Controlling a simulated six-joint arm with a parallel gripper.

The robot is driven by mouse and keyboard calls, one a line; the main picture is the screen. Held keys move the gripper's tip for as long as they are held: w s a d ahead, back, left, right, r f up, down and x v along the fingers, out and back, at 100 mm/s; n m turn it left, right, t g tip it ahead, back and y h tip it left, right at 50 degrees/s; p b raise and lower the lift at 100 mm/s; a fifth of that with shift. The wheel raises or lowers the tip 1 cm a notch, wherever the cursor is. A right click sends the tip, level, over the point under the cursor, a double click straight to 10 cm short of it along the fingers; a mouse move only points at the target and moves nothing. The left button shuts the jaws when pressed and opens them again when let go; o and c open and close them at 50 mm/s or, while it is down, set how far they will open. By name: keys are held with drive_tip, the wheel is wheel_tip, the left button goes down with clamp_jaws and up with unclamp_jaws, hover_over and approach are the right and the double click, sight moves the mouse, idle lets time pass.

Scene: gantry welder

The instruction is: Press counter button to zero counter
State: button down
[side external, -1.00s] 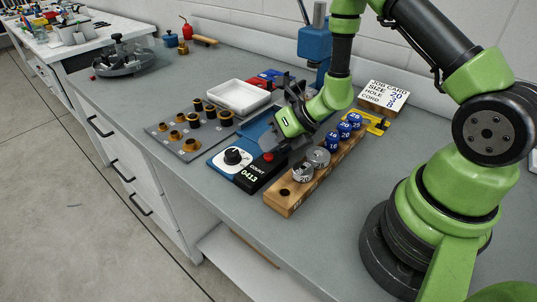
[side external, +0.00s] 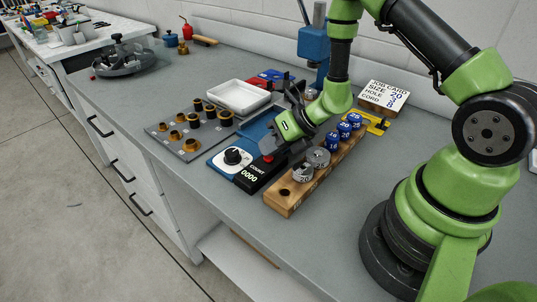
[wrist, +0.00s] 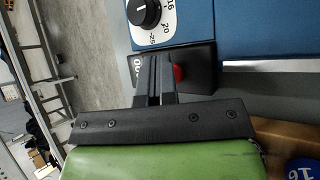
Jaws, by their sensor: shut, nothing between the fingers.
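The counter (side external: 257,177) is a black box whose display reads 0000 in the side view. Its red button (side external: 268,157) sits on top, partly covered by my gripper. My gripper (side external: 268,152) is shut and empty, with its fingertips at the button. In the wrist view the shut fingers of my gripper (wrist: 155,60) lie over the counter (wrist: 203,64), beside the red button (wrist: 179,73) in the picture. I cannot tell whether the fingertips still touch the button.
A blue unit with a black dial (side external: 234,156) adjoins the counter. A wooden block (side external: 281,206) with several numbered plugs stands close on the right. A plate with brass bushings (side external: 187,141) and a white tray (side external: 239,96) lie behind left. The bench front is clear.

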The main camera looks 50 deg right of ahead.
drive_tip(key=shift+r, duration=0.9)
drive_tip(key=shift+r, duration=2.5)
